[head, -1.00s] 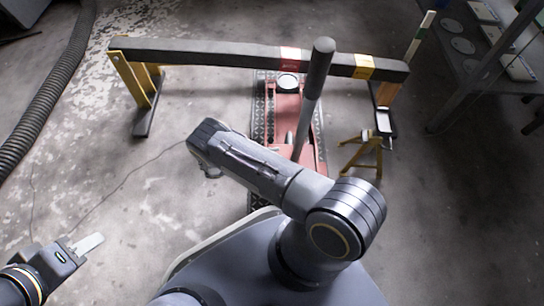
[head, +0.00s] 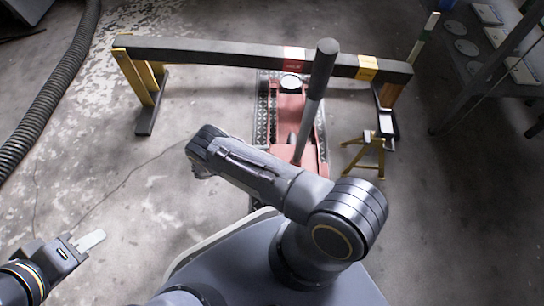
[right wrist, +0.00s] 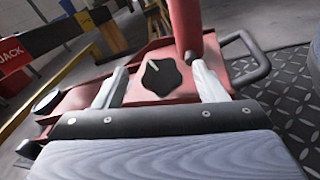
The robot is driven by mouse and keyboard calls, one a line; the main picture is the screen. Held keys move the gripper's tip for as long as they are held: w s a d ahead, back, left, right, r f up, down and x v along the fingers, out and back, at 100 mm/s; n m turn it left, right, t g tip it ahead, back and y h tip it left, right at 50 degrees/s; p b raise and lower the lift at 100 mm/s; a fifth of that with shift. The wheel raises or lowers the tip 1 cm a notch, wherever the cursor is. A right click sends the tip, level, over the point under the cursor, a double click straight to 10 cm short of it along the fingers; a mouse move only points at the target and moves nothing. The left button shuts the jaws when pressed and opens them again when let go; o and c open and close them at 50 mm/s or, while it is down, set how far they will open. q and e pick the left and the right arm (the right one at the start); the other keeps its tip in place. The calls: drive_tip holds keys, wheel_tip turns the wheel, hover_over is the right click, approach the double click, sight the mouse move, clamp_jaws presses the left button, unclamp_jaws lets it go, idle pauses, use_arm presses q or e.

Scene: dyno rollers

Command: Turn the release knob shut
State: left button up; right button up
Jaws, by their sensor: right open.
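The release knob (right wrist: 161,78) is black and lobed, with a pale pointer line toward its upper left. It sits on the red floor jack (right wrist: 222,68), in front of the base of the jack's handle. In the right wrist view my right gripper (right wrist: 160,68) is open, its pale fingers on either side of the knob with gaps showing. In the head view the jack (head: 290,112) lies beyond my right arm; the knob and the right gripper are hidden there. My left gripper (head: 92,240) is at the lower left, away from the jack; its jaw gap does not show.
A dark beam (head: 220,52) on yellow legs spans above the jack. The jack's grey handle (head: 318,80) rises beside my right arm. A yellow stand (head: 366,150) is to the right, shelving (head: 480,65) at the upper right, a black hose (head: 50,95) at the left.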

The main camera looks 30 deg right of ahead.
drive_tip(key=v, duration=0.3)
drive_tip(key=shift+w+a+r, duration=0.1)
drive_tip(key=shift+a, duration=0.2)
idle(0.3)
